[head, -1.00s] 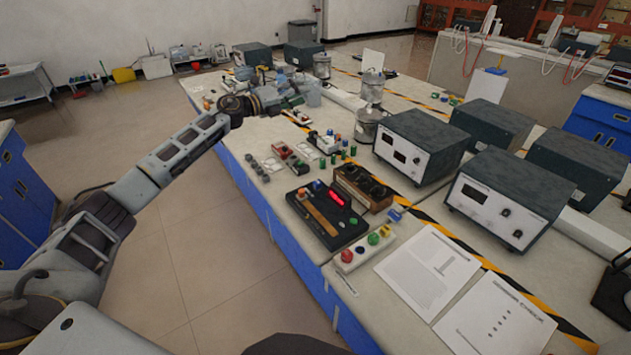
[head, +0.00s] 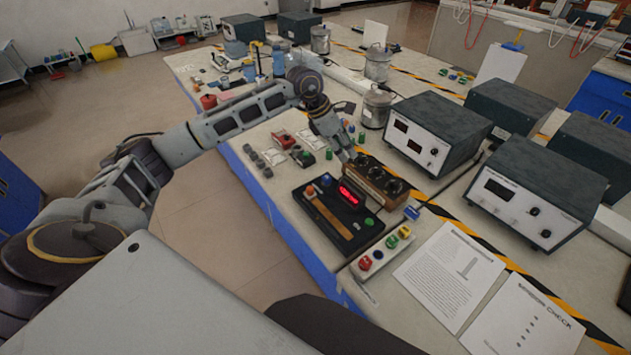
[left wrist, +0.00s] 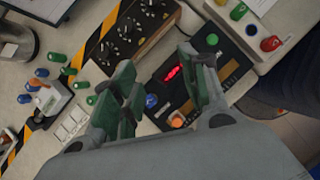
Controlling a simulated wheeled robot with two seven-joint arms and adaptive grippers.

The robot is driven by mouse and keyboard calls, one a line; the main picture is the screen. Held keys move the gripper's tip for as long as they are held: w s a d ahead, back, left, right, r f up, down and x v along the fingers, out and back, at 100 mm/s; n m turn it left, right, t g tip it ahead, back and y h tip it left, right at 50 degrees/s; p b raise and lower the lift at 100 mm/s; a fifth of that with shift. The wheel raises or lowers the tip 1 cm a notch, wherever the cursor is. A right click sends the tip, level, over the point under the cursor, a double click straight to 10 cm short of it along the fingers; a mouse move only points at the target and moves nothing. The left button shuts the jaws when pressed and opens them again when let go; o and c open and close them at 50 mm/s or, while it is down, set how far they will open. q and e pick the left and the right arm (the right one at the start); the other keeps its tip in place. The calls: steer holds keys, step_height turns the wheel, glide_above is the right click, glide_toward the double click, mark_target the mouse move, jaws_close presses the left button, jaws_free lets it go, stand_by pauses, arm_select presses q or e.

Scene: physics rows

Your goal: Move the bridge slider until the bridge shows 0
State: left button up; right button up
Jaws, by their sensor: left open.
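The bridge is a black box (head: 370,228) with a lit red display (head: 349,193) and a brown slide strip (head: 328,215) along its near left side. An orange knob (head: 311,191) sits at the strip's far end, with a blue knob beside it. In the left wrist view the red display (left wrist: 173,74) shows between my fingers, and the orange knob (left wrist: 176,119) lies near the right finger. The digits are too small to read. My left gripper (left wrist: 160,85) is open and empty above the box's far end. In the head view the left gripper (head: 345,155) points down. My right gripper is not in view.
A brown box with black knobs (head: 383,180) stands right behind the bridge. A white strip with coloured terminals (head: 386,249) lies at its near right. Small switch parts (head: 283,140) lie to the left, power supplies (head: 424,131) to the right.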

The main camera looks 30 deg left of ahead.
mark_target(310, 188)
arm_select(q)
steer(key=s+a+f+m+g+y, duration=0.3)
steer(key=s+a+y, duration=0.25)
steer(key=a, duration=0.25)
steer(key=shift+h, duration=0.35)
step_height(310, 188, down, 12)
steer(key=shift+s+a+r+p, duration=0.1)
steer(key=shift+s+p, duration=0.05)
steer(key=shift+p, duration=0.6)
steer(key=shift+f, duration=0.7)
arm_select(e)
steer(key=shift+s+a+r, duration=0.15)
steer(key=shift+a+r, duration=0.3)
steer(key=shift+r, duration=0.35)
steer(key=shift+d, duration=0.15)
arm_select(q)
steer(key=shift+c, duration=0.5)
jaws_close()
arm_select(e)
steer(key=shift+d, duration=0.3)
